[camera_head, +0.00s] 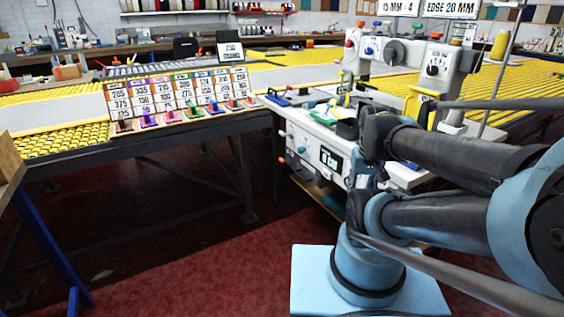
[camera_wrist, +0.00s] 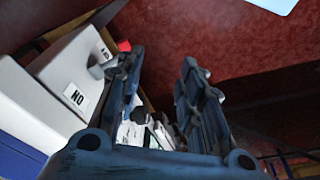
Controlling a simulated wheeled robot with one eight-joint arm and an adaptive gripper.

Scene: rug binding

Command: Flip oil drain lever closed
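The white machine cabinet (camera_head: 310,145) stands right of centre in the head view, with small orange-tipped levers or knobs (camera_head: 281,159) on its front. I cannot tell which of these, if any, is the oil drain lever. In the wrist view my gripper (camera_wrist: 162,88) is open, its two dark blue fingers well apart with nothing held. A white box with an upside-down label (camera_wrist: 78,97) lies left of the fingers, with a grey knob (camera_wrist: 97,70) close to the left finger and a red part (camera_wrist: 123,46) beyond it. In the head view my arm hides the gripper.
A sewing machine with dials (camera_head: 433,68) stands on the cabinet's top. A price board with coloured levers (camera_head: 180,97) stands on the long table to the left. Yellow roller tables (camera_head: 55,138) lie at both sides. The red floor (camera_head: 200,235) in front is mostly clear.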

